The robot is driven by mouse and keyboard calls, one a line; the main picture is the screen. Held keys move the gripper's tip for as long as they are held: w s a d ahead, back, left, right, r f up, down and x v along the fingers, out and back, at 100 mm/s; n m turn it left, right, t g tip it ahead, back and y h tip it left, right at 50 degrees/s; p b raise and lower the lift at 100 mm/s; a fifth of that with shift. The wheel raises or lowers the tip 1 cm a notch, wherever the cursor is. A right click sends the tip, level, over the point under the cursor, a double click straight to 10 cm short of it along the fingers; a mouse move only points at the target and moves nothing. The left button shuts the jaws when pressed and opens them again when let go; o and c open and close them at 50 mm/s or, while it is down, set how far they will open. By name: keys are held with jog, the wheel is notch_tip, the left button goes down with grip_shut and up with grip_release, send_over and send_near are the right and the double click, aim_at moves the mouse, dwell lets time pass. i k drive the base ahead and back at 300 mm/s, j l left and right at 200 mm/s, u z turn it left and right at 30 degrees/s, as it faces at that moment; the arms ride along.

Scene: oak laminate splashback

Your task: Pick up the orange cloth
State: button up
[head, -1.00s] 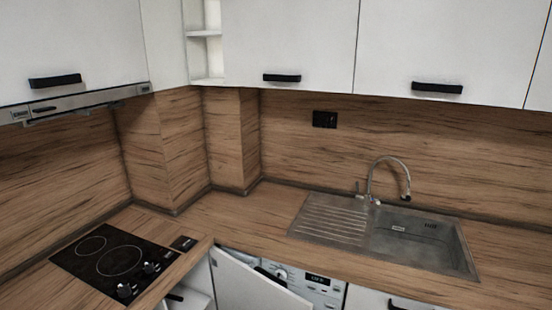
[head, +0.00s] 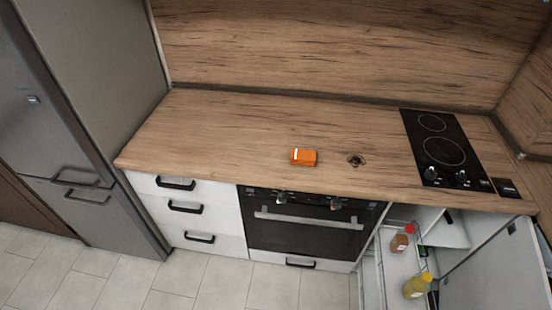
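The orange cloth (head: 304,156) lies on the wooden countertop in the head view, near its front edge and above the oven. It looks like a small folded block with a pale mark at its left end. My gripper is not in view.
The countertop (head: 220,125) is clear left of the cloth. A small dark round item (head: 356,160) sits right of it, then a black hob (head: 440,150). A fridge (head: 95,120) stands left. An open cabinet with a pulled-out rack holds bottles (head: 417,286) at lower right.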

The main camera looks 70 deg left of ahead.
aim_at(299, 158)
jog(key=u, duration=2.2)
